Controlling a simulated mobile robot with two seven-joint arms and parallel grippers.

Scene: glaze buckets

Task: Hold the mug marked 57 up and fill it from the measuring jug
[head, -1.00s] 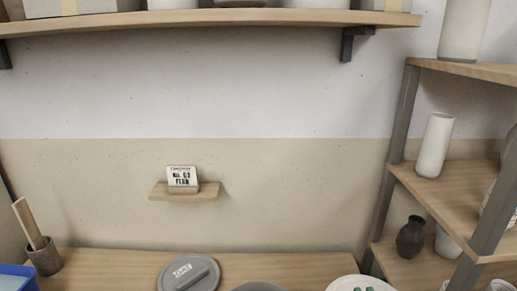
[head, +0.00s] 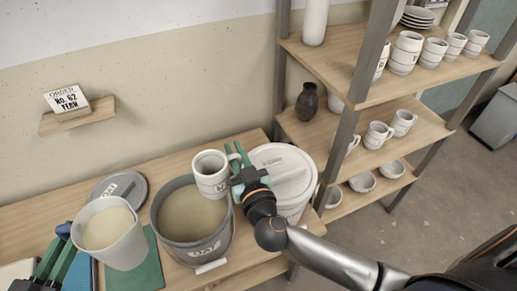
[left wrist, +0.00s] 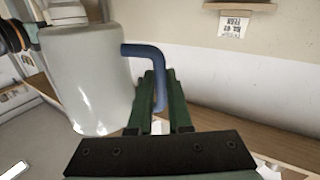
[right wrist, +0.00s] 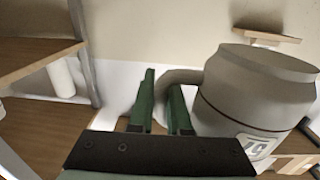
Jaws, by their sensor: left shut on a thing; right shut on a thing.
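The white mug (head: 211,176) is upright over the right part of the grey bucket (head: 190,245), which holds cream glaze. My right gripper (head: 236,160) is shut on the mug's handle. In the right wrist view the mug (right wrist: 262,85) has a number label, hard to read at this angle. The measuring jug (head: 122,245) holds cream liquid and stays nearly upright, left of the bucket and apart from the mug. My left gripper (head: 58,255) is shut on its blue handle, which shows in the left wrist view (left wrist: 158,75). The mug's inside is hard to make out.
A grey lid (head: 118,187) lies behind the jug and a green mat (head: 150,268) lies below it. A white lidded bucket (head: 288,170) stands right of the mug. An order card (head: 67,99) sits on a small wall shelf. A rack (head: 425,130) holds several mugs at right.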

